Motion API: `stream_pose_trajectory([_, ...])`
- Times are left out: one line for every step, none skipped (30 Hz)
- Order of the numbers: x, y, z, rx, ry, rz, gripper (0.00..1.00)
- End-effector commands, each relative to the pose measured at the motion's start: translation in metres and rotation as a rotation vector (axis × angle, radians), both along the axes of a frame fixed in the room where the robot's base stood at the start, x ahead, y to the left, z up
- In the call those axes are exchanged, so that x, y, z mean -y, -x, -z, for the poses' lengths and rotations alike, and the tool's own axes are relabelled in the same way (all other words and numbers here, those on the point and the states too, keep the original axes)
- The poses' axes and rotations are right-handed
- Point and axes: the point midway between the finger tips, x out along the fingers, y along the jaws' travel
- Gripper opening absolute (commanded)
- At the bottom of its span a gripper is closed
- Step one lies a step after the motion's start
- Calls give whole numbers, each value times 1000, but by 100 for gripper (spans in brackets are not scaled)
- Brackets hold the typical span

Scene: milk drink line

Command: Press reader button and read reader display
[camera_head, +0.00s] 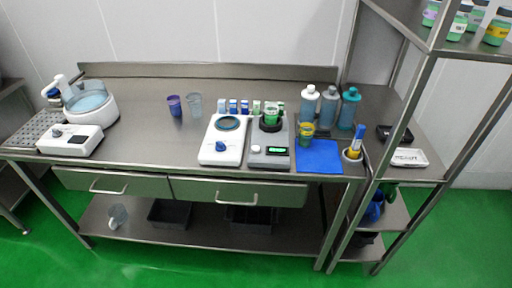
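A grey device (270,136) stands right of centre on the steel bench. Its front has a small dark display (278,151) with green characters too small to read, and a pale round button (256,149) to the left of it. A container with green contents (271,115) stands on its top. At the left end of the bench, a white box (71,140) has a dark display (78,139) and a knob-like part (57,133). No label tells which of the two is the reader. My gripper is not in view.
A white plate device with a blue knob (221,146) stands left of the grey device. A blue mat (319,157), a green-yellow cup (306,133) and several bottles (329,103) are to its right. A shelf post (405,130) rises at the right. The bench's left middle is clear.

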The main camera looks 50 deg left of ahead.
Motion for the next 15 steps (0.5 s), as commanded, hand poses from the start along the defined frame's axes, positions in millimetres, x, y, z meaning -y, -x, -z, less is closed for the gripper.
stream_pose_trajectory([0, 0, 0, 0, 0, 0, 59])
stream_pose_trajectory([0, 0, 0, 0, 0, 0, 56])
stream_pose_trajectory([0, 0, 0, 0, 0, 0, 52])
stream_pose_trajectory([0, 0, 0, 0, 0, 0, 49])
stream_pose_trajectory([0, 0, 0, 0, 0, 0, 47])
stream_pose_trajectory([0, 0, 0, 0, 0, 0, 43])
stream_pose_trajectory([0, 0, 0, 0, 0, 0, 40])
stream_pose_trajectory([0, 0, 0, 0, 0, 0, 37])
stream_pose_trajectory([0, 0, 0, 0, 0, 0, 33])
stream_pose_trajectory([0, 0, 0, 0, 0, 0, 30])
stream_pose_trajectory([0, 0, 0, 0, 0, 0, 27])
stream_pose_trajectory([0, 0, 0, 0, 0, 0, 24])
stream_pose_trajectory([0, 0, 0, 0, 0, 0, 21])
stream_pose_trajectory([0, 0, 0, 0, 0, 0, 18])
stream_pose_trajectory([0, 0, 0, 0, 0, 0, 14])
